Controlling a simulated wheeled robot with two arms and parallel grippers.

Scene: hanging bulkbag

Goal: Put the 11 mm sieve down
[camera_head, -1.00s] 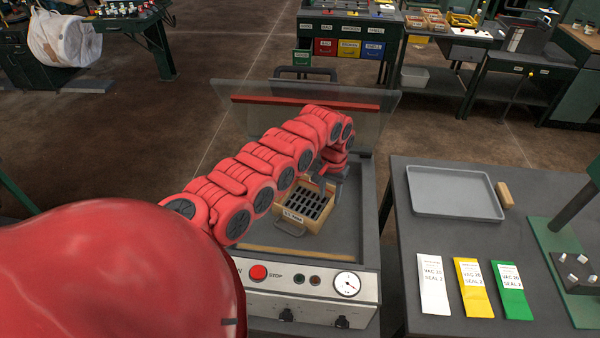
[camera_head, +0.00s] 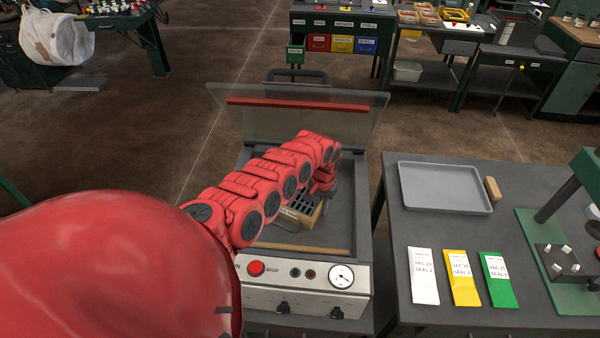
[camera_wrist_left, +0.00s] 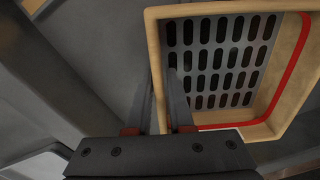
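The sieve (camera_head: 307,207) is a pale wooden frame with a dark slotted bottom and a small label on its near side. It is over the grey chamber of the machine with the raised clear lid, partly hidden by my left arm; I cannot tell whether it touches the floor. In the left wrist view, the sieve (camera_wrist_left: 215,60) shows slots and a red line along its inside. My left gripper (camera_wrist_left: 161,73) has one finger on each side of a frame wall and looks shut on it. In the head view the left gripper (camera_head: 325,188) is mostly hidden. My right gripper is out of view.
The control panel (camera_head: 300,288) and the raised clear lid (camera_head: 300,117) bound the chamber (camera_head: 335,225) near and far. On the right, a dark table holds a grey tray (camera_head: 443,187), white, yellow and green packets (camera_head: 463,277), and a green stand (camera_head: 535,250).

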